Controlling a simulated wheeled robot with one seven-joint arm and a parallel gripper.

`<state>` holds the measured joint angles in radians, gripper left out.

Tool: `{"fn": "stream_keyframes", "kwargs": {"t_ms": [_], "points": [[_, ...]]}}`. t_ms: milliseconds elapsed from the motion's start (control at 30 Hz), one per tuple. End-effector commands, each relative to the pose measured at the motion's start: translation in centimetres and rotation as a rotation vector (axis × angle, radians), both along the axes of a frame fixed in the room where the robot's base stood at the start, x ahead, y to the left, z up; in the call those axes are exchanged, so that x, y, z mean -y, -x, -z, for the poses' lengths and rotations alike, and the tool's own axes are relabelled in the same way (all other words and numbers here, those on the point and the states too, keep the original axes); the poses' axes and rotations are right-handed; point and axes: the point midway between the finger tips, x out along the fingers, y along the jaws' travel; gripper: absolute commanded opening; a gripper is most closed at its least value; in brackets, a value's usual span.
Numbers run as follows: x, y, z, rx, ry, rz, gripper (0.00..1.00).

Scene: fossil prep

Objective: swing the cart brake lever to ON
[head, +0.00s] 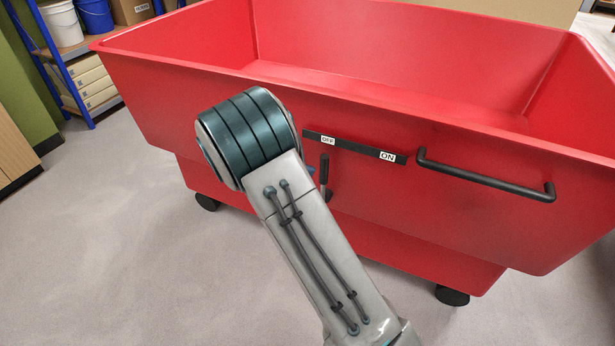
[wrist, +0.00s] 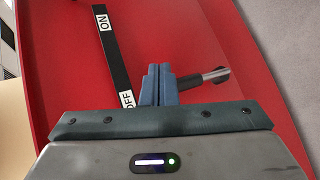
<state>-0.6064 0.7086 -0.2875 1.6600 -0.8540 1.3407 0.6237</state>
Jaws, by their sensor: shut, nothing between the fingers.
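The brake lever (head: 324,172) stands upright on the front of the red cart (head: 230,115), below the OFF end of a black label strip (head: 355,148). OFF is at the left of the strip and ON at the right. In the wrist view my gripper (wrist: 158,72) has its two fingers together, with nothing seen between them. The lever (wrist: 205,80) lies just right of the fingers there; its dark grip end is partly hidden by them, and I cannot tell whether they touch.
A black handle bar (head: 485,181) sticks out from the cart right of the ON label. Cart wheels (head: 452,296) stand on the grey floor. A blue shelf (head: 75,75) with buckets and boxes is at the far left. The floor in front of the cart is clear.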

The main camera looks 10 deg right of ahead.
Motion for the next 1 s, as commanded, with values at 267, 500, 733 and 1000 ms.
{"fn": "stream_keyframes", "kwargs": {"t_ms": [267,500,733,1000], "points": [[-6.6,-5.0,6.2,0.128,0.323,-0.170,0.00],[-9.9,-6.4,8.2,0.207,0.445,-0.253,0.00],[-10.3,-6.5,8.3,0.218,0.458,-0.263,0.00],[-9.8,-6.6,8.3,0.216,0.457,-0.262,0.00]]}}
